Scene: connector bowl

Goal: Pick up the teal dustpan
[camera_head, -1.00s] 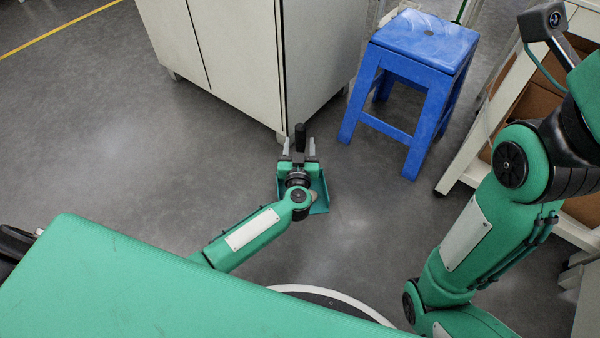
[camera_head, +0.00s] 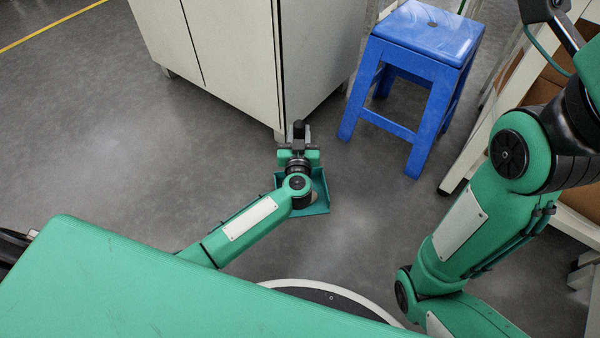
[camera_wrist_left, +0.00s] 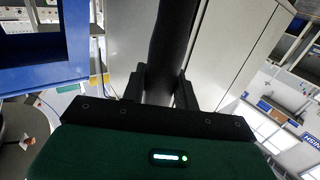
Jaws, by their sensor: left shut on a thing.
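The teal dustpan (camera_head: 317,205) is below my left wrist in the head view, its pan partly hidden by my arm. Its dark handle (camera_head: 299,129) points toward the cabinet. My left gripper (camera_head: 299,137) is shut on the handle. In the left wrist view the black handle (camera_wrist_left: 168,50) stands between the two fingers of the left gripper (camera_wrist_left: 163,84). I cannot tell whether the pan touches the floor. My right arm comes in at the right of the head view, but its gripper is out of view.
A grey-white cabinet (camera_head: 235,60) stands just beyond the handle. A blue stool (camera_head: 428,35) is to the right of it. A white-framed shelf (camera_head: 480,130) is at the far right. The grey floor (camera_head: 110,140) at the left is clear.

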